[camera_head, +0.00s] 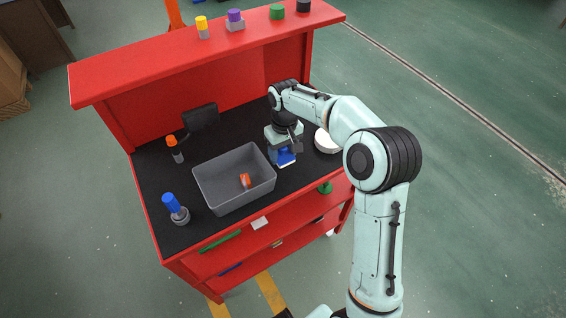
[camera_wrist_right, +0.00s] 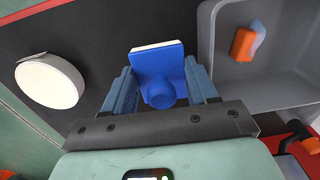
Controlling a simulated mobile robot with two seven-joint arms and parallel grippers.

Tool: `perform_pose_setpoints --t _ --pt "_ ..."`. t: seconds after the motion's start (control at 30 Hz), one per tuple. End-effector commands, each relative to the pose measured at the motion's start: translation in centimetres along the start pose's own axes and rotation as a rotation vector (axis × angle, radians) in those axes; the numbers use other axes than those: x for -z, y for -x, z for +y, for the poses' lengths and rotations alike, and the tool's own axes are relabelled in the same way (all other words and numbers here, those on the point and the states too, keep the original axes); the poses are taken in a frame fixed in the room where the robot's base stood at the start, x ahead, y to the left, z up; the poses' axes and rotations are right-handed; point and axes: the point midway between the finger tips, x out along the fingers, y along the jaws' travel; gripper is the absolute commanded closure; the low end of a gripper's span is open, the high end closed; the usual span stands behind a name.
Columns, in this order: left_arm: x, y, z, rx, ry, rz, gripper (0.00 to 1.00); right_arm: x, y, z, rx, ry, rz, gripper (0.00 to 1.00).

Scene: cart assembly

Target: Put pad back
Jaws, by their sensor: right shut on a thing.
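The pad is a blue block with a white face (camera_head: 286,158), at the middle of the black worktop, just right of the grey bin. In the right wrist view the pad (camera_wrist_right: 160,72) sits between the two fingers, with its round blue knob towards me and its white edge at the far side. My right gripper (camera_wrist_right: 161,85) is shut on the pad; in the head view the gripper (camera_head: 284,147) points down over the worktop. I cannot tell whether the pad touches the worktop. My left gripper is not in view.
A grey bin (camera_head: 208,184) holds an orange and blue item (camera_head: 245,181). A white disc (camera_head: 326,141) lies to the right. A blue-topped piece (camera_head: 175,209) and an orange-topped piece (camera_head: 175,149) stand left. The red upper shelf (camera_head: 130,73) holds several coloured pieces.

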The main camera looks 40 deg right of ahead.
Motion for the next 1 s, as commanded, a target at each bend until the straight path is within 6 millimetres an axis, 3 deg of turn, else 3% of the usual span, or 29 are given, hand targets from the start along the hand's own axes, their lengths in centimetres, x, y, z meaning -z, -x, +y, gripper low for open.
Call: perform_pose_setpoints --t 0.1,0.3,0.7,0.73,0.77,1.0 --pt "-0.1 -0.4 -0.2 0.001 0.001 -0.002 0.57 -0.1 -2.4 0.0 0.001 0.0 -0.007 0.71" --pt "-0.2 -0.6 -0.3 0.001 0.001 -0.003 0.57 0.0 -5.0 0.1 0.0 0.0 -0.004 0.71" --pt "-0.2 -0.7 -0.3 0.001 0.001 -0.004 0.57 0.0 -5.4 0.1 0.0 0.001 -0.002 0.71" --pt "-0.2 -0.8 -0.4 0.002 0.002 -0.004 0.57 0.0 -5.5 0.1 0.0 0.001 -0.002 0.39" --pt "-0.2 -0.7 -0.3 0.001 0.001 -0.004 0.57 0.0 -5.4 0.1 0.0 0.001 -0.002 0.32" --pt "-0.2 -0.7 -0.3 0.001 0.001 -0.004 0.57 0.0 -5.4 0.1 0.0 0.001 -0.002 0.32"
